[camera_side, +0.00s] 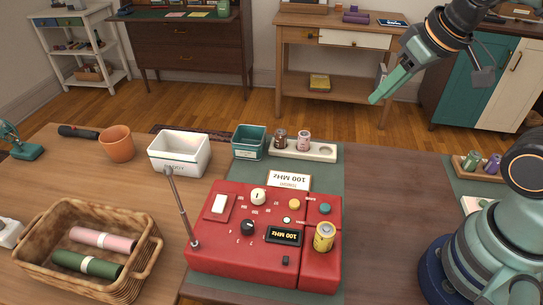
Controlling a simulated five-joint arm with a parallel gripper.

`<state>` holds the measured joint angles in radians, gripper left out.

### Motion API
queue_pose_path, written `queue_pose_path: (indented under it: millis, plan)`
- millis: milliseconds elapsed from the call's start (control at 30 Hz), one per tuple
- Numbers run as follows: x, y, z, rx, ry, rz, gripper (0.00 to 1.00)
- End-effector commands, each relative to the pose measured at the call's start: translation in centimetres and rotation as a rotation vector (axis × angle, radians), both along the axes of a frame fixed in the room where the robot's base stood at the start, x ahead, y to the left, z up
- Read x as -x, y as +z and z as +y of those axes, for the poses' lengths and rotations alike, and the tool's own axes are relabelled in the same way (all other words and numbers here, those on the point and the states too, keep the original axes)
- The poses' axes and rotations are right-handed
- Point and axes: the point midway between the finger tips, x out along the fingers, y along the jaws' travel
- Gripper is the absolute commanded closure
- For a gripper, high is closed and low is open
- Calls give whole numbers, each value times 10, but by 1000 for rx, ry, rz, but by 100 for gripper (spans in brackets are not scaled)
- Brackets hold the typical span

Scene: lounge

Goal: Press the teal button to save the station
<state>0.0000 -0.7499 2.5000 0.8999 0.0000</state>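The red radio (215,252) sits on the wooden table at the front middle. The teal button (325,208) is on its right section, above the yellow can-like cylinder. My gripper (378,96) is raised at the upper right, apart from the radio and well above the table. Its teal finger points down and left. The view does not show clearly whether the fingers are parted.
A yellow cylinder (324,237) stands upright on the radio, close to the teal button. A yellow button (294,204) is left of it. A thin antenna (182,208) rises at the radio's left. A wicker basket (145,258) is left, and a white tray (320,152) behind.

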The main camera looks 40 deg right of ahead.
Motion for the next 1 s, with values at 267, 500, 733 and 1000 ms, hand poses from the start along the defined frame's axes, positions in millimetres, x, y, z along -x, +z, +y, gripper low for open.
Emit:
queue_pose_path:
  millis: [267,500,733,1000]
  plan:
    - [0,0,0,0,0,0,100]
    - [0,0,0,0,0,0,100]
    - [0,0,0,0,0,0,100]
    - [0,0,0,0,0,0,100]
